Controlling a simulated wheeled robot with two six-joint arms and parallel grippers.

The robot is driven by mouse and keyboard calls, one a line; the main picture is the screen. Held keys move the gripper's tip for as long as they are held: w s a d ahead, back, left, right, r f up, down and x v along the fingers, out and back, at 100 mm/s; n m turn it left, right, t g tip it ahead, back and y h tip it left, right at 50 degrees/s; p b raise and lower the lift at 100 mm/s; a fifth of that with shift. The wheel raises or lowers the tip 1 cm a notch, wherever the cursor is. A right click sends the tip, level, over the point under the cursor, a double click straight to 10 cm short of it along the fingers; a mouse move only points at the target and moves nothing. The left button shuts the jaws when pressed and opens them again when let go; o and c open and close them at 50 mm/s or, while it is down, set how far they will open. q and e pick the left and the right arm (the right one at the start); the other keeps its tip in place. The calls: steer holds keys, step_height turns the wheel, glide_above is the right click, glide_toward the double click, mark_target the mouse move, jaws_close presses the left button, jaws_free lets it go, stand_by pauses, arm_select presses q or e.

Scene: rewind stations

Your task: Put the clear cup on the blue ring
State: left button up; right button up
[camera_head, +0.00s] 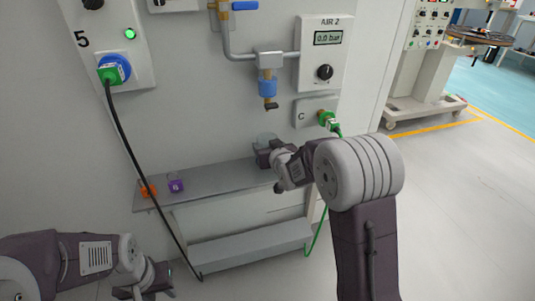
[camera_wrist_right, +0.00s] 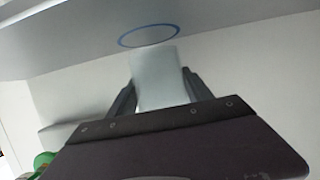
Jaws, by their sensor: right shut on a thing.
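The clear cup (camera_wrist_right: 160,78) is between the two fingers of my right gripper (camera_wrist_right: 155,88), which is shut on it. In the head view the cup (camera_head: 265,138) shows as a pale clear shape above my right gripper (camera_head: 267,154), over the right part of the grey shelf. The blue ring (camera_wrist_right: 148,27) is a thin outline on the grey shelf surface in the right wrist view. The cup's end appears right by the ring's edge; I cannot tell whether it touches the shelf. In the head view the ring is not visible. My left gripper (camera_head: 148,284) is at the bottom left, its opening unclear.
An orange block (camera_head: 148,190) and a purple block (camera_head: 176,186) stand at the left of the shelf (camera_head: 220,178). A black cable (camera_head: 133,160) hangs before its left end. A blue-bowled air fitting (camera_head: 267,87) hangs above the cup. A green connector (camera_head: 327,119) is to the right.

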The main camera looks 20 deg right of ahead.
steer(key=shift+f, duration=1.05)
steer(key=o, duration=1.3)
arm_select(q)
steer(key=shift+f, duration=0.7)
steer(key=shift+r, duration=0.1)
arm_select(e)
steer(key=shift+r, duration=0.15)
